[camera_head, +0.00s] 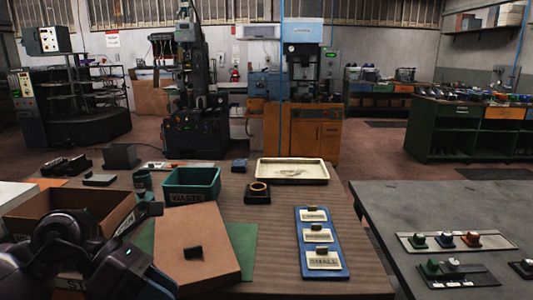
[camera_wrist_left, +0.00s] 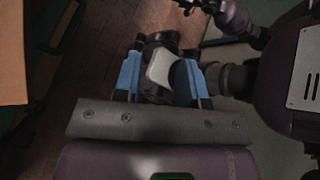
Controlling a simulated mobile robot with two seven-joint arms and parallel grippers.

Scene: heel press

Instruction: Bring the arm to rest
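My left arm comes in at the lower left of the head view, and part of its gripper (camera_head: 148,278) shows low in the picture beside the brown board. In the left wrist view the two blue fingers of my left gripper (camera_wrist_left: 162,68) stand apart with a gap between them. I see no object held; parts of my own body show behind the gap. My right gripper cannot be made out in either view.
A grey table (camera_head: 430,210) stands right.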

